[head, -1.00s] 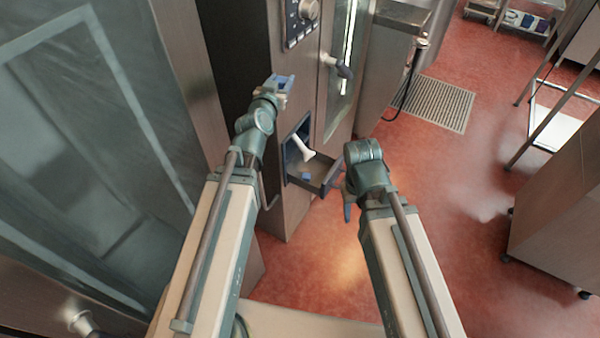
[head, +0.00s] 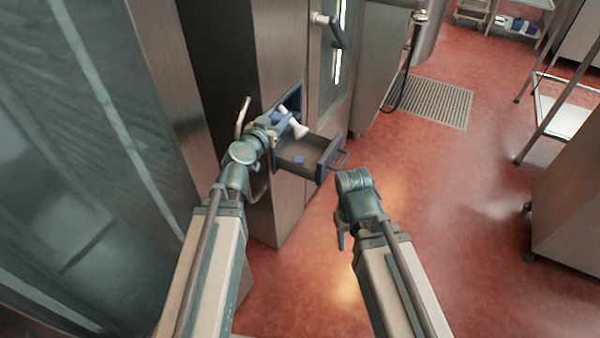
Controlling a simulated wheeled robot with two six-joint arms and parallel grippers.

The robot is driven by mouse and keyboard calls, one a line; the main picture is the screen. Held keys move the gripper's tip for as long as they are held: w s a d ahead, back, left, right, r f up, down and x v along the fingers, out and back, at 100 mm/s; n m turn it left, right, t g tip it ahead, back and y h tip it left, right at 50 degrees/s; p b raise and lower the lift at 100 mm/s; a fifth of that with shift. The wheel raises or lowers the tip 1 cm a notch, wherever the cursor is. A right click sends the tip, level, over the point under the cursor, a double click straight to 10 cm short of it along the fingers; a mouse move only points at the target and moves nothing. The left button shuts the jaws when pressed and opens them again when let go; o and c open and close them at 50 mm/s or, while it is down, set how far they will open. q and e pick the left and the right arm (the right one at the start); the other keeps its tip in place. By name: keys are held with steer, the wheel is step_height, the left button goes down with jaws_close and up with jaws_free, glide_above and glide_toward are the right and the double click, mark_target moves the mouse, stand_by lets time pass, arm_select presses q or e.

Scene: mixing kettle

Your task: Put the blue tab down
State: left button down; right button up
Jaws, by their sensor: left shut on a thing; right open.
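My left gripper (head: 281,120) is shut at the back of an open drawer (head: 325,166). A small blue piece (head: 283,116) shows at its jaws and looks like the blue tab; jaw and tab are hard to tell apart. A white piece with a flared end (head: 299,130) stands slanted in the drawer beside the gripper. Another small blue piece (head: 299,160) lies on the drawer floor. I cannot tell whether the held piece touches the drawer. My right gripper (head: 341,238) is open and empty, pointing down over the floor, right of the drawer.
The drawer juts from a steel cabinet (head: 275,205), with a bar handle (head: 342,158) at its front. A door handle (head: 331,24) is above it. A large glass panel (head: 70,150) stands at left.

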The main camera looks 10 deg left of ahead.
arm_select(q)
step_height(320, 180, down, 21)
steer(key=s+d+m+h+b, duration=0.1)
steer(key=d+h+b, duration=0.1)
steer(key=b, duration=1.7)
steer(key=shift+s+m+g+h, duration=0.25)
steer(key=shift+m+g+h, duration=0.05)
steer(key=shift+m, duration=0.1)
steer(key=shift+w, duration=0.1)
